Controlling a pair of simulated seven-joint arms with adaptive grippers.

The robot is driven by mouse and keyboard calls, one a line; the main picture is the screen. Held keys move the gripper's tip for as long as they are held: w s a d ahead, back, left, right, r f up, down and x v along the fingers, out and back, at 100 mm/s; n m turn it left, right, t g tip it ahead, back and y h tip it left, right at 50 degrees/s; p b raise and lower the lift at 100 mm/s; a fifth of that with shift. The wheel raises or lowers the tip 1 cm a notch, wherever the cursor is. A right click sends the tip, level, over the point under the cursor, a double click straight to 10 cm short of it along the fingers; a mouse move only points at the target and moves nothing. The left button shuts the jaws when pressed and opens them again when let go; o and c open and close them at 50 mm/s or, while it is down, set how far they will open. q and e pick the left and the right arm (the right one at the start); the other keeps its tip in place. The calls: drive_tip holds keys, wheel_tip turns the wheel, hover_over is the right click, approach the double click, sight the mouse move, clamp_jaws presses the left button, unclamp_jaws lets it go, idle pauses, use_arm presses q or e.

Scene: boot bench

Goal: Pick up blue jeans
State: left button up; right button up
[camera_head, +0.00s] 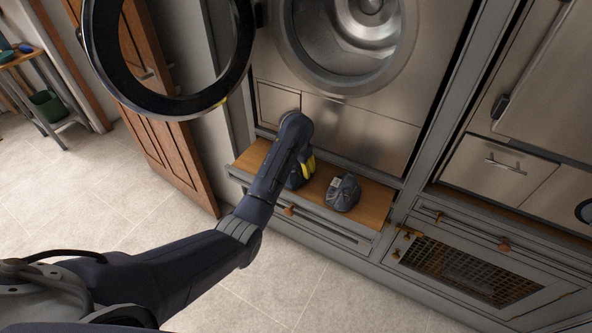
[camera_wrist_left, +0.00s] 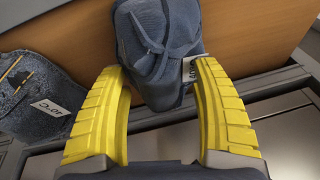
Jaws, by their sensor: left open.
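Two folded blue denim bundles, each with a white tag, rest on a pulled-out wooden shelf. One pair of blue jeans (camera_head: 294,180) is partly hidden by my left arm in the head view. In the left wrist view these jeans (camera_wrist_left: 158,45) lie ahead, their near end between the yellow fingertips. My left gripper (camera_head: 307,168) is open around that end; it also shows in the left wrist view (camera_wrist_left: 161,68). I cannot tell whether the fingers touch the cloth. The other denim bundle (camera_head: 343,193) sits to the right; it is at the left in the wrist view (camera_wrist_left: 38,108). My right gripper is out of view.
The wooden shelf (camera_head: 375,205) juts out below a steel washer (camera_head: 350,85) with its round door (camera_head: 170,108) swung open at upper left. Grey cabinets with a mesh front (camera_head: 465,270) stand at right. The tiled floor in front is clear.

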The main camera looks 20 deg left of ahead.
use_arm(q)
drive_tip(key=shift+f, duration=0.15)
idle(0.4)
clamp_jaws()
idle(0.4)
